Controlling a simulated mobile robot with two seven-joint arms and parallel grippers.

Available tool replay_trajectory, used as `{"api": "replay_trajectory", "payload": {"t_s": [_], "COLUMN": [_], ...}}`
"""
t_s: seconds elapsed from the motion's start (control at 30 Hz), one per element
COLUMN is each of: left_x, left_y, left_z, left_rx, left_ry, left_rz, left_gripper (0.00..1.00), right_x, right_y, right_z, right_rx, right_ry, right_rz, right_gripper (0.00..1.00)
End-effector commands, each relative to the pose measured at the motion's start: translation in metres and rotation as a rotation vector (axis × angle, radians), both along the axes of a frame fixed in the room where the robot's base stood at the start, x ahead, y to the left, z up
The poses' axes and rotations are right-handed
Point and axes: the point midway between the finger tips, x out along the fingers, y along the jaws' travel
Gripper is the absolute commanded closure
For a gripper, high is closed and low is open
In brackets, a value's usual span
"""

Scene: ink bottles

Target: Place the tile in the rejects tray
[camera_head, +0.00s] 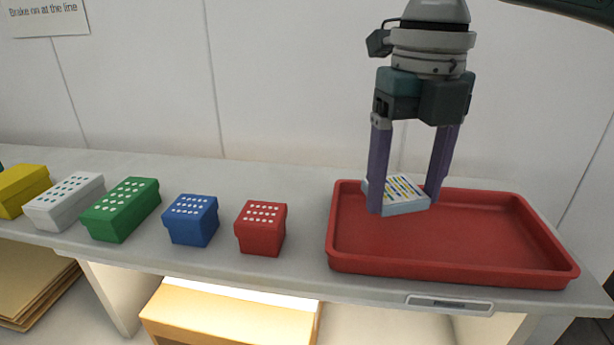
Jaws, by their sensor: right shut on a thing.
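My right gripper (407,199) points down with its two purple fingers shut on the tile (404,207). The tile is pale blue-white with a top of small yellow and blue stripes. It is held over the left part of the rejects tray (480,273), a red, shallow, rimmed tray at the right of the shelf. I cannot tell whether the tile touches the tray floor. The rest of the tray is empty. A label plate (449,303) sits on the shelf edge below the tray; its text is too small to read. My left gripper is not in view.
Left of the tray, a row of dotted boxes stands on the grey shelf (300,266): red (260,240), blue (190,228), green (122,219), white (62,208) and yellow (22,188). A panelled wall is behind. A paper sign (44,17) hangs at upper left.

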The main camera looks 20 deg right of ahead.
Motion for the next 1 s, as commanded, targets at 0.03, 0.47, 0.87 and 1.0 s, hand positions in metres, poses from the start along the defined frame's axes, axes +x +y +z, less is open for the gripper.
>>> {"api": "replay_trajectory", "payload": {"t_s": [0.03,0.47,0.87,1.0], "left_x": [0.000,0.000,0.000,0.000], "left_y": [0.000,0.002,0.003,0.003], "left_z": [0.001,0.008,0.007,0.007], "left_rx": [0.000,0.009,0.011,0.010], "left_ry": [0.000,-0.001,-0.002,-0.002], "left_rz": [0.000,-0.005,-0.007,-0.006], "left_gripper": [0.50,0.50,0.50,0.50], "right_x": [0.000,0.000,0.000,0.000], "right_y": [0.000,0.000,0.000,0.000], "right_z": [-0.003,-0.047,-0.049,-0.049], "right_rx": [0.000,0.000,0.000,0.000], "right_ry": [0.000,-0.002,-0.001,-0.001], "right_rz": [0.000,0.001,0.000,0.000], "right_gripper": [0.87,0.87,0.11,0.00]}}
